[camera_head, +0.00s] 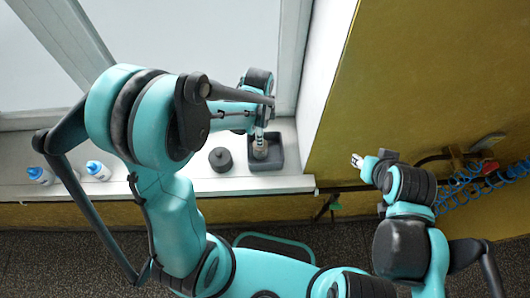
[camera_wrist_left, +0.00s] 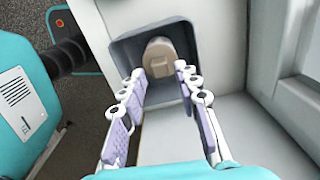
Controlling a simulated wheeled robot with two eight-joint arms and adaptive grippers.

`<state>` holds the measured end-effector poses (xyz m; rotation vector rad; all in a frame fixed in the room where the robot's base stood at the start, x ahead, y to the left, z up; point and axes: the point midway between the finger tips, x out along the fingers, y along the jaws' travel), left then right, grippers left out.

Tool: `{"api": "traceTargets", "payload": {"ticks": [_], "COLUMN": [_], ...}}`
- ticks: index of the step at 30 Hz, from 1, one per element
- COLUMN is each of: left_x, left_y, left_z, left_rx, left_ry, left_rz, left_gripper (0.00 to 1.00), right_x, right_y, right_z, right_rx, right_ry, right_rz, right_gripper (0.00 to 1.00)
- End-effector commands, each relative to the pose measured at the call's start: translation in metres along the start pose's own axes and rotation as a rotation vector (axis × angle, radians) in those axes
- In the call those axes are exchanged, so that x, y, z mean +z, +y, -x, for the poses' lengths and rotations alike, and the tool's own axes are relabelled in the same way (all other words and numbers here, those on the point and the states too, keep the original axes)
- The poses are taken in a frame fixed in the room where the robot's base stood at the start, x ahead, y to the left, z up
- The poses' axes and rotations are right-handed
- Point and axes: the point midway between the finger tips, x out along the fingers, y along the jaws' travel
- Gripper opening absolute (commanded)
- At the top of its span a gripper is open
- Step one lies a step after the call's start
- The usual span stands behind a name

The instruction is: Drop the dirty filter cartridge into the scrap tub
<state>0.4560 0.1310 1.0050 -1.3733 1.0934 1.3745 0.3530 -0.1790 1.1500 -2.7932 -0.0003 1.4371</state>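A dark grey square scrap tub (camera_head: 277,165) stands on the white sill, below my left gripper (camera_head: 260,137). In the left wrist view the tub (camera_wrist_left: 124,55) is open at the top. A tan-brown rounded piece, seemingly the filter cartridge (camera_wrist_left: 159,58), is inside the tub's outline, just beyond my left fingertips (camera_wrist_left: 159,70). The two fingers are spread, with the cartridge between or just below their tips; contact with the tub floor cannot be told. My right gripper (camera_head: 357,160) is off to the right, away from the tub, too small to read.
A dark round knobbed object (camera_head: 220,159) stands just left of the tub. Two blue-and-white bottles (camera_head: 98,170) (camera_head: 40,175) stand further left on the sill. Blue coiled hose (camera_head: 470,183) and a red fitting (camera_head: 490,167) are on the yellow wall.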

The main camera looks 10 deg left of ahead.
Motion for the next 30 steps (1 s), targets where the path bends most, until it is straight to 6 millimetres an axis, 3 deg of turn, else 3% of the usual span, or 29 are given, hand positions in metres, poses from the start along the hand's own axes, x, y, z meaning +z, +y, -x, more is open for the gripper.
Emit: {"api": "traceTargets", "payload": {"ticks": [9, 13, 24, 30], "left_x": [0.000, 0.000, 0.000, 0.000], "left_y": [0.000, 0.000, 0.000, 0.000], "left_z": [0.001, 0.011, 0.087, 0.114], "left_rx": [0.000, 0.000, 0.000, 0.000], "left_ry": [0.000, 0.000, 0.000, 0.000], "left_rz": [0.000, 0.000, 0.000, 0.000], "left_gripper": [0.42, 0.42, 0.42, 0.42], "right_x": [0.000, 0.000, 0.000, 0.000], "right_y": [0.000, 0.000, 0.000, 0.000], "right_z": [0.000, 0.000, 0.000, 0.000], "right_rx": [0.000, 0.000, 0.000, 0.000], "right_ry": [0.000, 0.000, 0.000, 0.000], "right_rz": [0.000, 0.000, 0.000, 0.000], "right_gripper": [0.40, 0.40, 0.40, 0.40]}}
